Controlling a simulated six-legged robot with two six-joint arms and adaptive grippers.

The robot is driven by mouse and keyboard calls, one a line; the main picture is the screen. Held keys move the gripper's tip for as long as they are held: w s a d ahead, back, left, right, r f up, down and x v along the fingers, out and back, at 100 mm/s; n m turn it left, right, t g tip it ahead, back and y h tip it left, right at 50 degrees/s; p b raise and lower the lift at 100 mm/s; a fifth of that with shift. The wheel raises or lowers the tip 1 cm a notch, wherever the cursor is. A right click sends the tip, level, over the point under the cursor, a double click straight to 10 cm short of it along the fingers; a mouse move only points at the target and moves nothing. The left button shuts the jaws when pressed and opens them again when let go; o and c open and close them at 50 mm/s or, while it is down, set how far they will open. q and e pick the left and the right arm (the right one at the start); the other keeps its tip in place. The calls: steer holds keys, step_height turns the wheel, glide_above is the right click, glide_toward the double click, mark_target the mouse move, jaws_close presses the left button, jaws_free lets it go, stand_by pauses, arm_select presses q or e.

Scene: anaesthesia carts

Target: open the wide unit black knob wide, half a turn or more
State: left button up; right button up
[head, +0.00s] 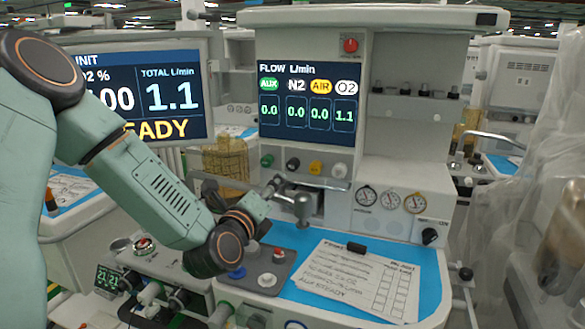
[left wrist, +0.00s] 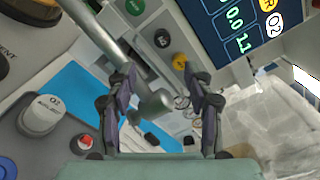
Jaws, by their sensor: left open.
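The black knob (head: 293,163) is on the panel under the flow screen of the central unit, between a green-marked knob (head: 267,160) and a yellow knob (head: 315,167). In the left wrist view the black knob (left wrist: 162,38) shows beyond the fingertips, with the yellow knob (left wrist: 179,62) beside it. My left gripper (head: 276,187) is below and in front of the knob row, apart from the black knob. In the left wrist view its fingers (left wrist: 160,82) are open, with a grey metal bar crossing between them in the picture. The knob's turn angle cannot be told.
The grey metal bar with a rounded end (head: 302,207) stands close to my left gripper. A blue work surface (head: 282,238) holds a paper sheet (head: 357,279) and a grey knob block. Another black knob (head: 430,237) is right of the gauges. A white knob (head: 339,171) ends the row.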

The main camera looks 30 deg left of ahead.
mark_target(291, 167)
arm_select(q)
steer(key=shift+m, duration=0.9)
steer(key=b+x, duration=0.1)
steer(key=x, duration=0.4)
steer(key=b+x, duration=0.1)
steer(key=x, duration=0.4)
steer(key=shift+w+d+b, duration=0.15)
steer(key=shift+w+b, duration=0.2)
steer(key=shift+w, duration=0.05)
steer(key=shift+w+a, duration=0.35)
steer(key=shift+a, duration=0.05)
steer(key=shift+w+d+r, duration=0.1)
steer(key=shift+w+d, duration=0.1)
steer(key=shift+d, duration=0.05)
steer(key=shift+s+a, duration=0.1)
steer(key=shift+a, duration=0.1)
steer(key=c, duration=0.5)
steer(key=shift+d, duration=0.1)
steer(key=shift+c, duration=1.2)
jaws_close()
